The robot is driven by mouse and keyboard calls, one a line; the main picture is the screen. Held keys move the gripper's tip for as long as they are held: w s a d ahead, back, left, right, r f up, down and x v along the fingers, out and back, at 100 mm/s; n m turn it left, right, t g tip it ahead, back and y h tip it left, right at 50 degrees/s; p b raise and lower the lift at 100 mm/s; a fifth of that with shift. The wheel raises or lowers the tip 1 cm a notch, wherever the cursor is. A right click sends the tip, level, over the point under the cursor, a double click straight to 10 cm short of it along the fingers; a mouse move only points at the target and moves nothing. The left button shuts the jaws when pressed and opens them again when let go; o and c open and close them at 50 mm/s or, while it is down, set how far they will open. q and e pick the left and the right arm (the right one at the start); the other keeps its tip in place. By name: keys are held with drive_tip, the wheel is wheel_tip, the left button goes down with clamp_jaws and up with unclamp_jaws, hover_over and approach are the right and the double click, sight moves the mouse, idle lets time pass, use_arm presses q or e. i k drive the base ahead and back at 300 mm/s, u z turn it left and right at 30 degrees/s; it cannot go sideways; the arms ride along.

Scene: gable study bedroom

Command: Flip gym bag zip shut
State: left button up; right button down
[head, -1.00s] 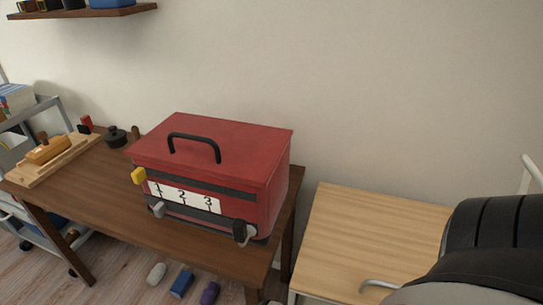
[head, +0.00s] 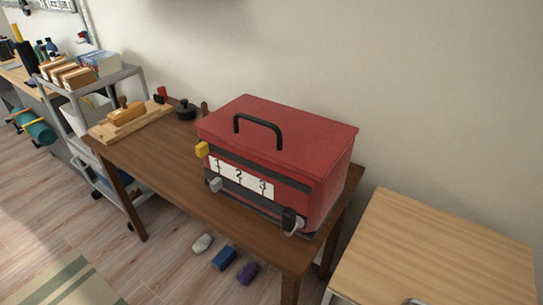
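I cannot make out a gym bag or a zip for certain in the head view. A teal rounded object (head: 38,129) with an orange part shows small at the far left, beside a grey cabinet; I cannot tell whether it is the bag. Neither of my grippers is in view.
A red box (head: 288,140) with a black handle and a 1-2-3 label stands on a dark wooden table (head: 180,186). A grey trolley (head: 128,78) is behind left, a light wooden surface (head: 440,250) at right. Small objects lie under the table; floor (head: 60,215) at left is open.

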sight(202, 149)
drive_tip(key=u, duration=2.05)
drive_tip(key=i, duration=3.1)
drive_tip(key=z, duration=3.35)
